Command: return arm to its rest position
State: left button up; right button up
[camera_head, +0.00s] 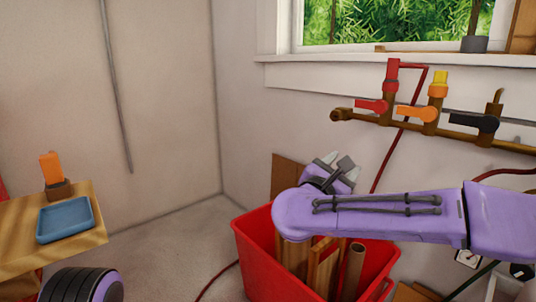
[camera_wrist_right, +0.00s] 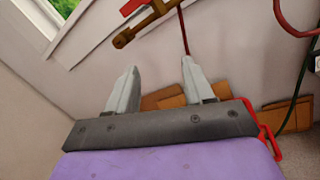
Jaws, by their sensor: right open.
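My right arm (camera_head: 390,214) comes in from the right and reaches across the front of a red bin. My right gripper (camera_head: 340,164) is above the back of the bin, near the wall. Its two grey fingers stand apart with nothing between them, as the right wrist view (camera_wrist_right: 160,75) also shows. Part of the gripper is hidden behind the arm's purple wrist in the head view. No glass rod can be made out. My left gripper is out of view.
The red bin (camera_head: 258,258) holds wooden pieces. Valves (camera_head: 415,113) on a brown pipe run along the wall under a window. At left, a wooden table (camera_head: 85,245) bears a blue tray (camera_head: 65,219) and an orange block (camera_head: 51,167).

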notch_tip(320, 180, down, 13)
jog(key=s+n+y+p, duration=0.2)
jog(key=n+y+p, duration=0.4)
jog(key=n+p, duration=0.8)
jog(key=s+d+f+n+g+y+p, duration=0.2)
jog(key=s+d+f+n+g+p, duration=0.15)
jog(key=s+f+n, duration=0.9)
pick_arm(q)
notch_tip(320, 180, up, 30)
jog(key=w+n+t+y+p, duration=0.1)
jog(key=p, duration=0.9)
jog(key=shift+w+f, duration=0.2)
pick_arm(e)
jog(key=s+d+n+g, duration=0.4)
jog(key=s+n, duration=0.3)
jog(key=s, duration=0.5)
jog(key=s+d+n+g, duration=0.4)
jog(key=s+d+n, duration=0.2)
jog(key=s, duration=0.7)
jog(key=shift+s+d+f+n, duration=0.3)
jog(key=shift+f+n, duration=0.1)
jog(key=shift+n, duration=0.55)
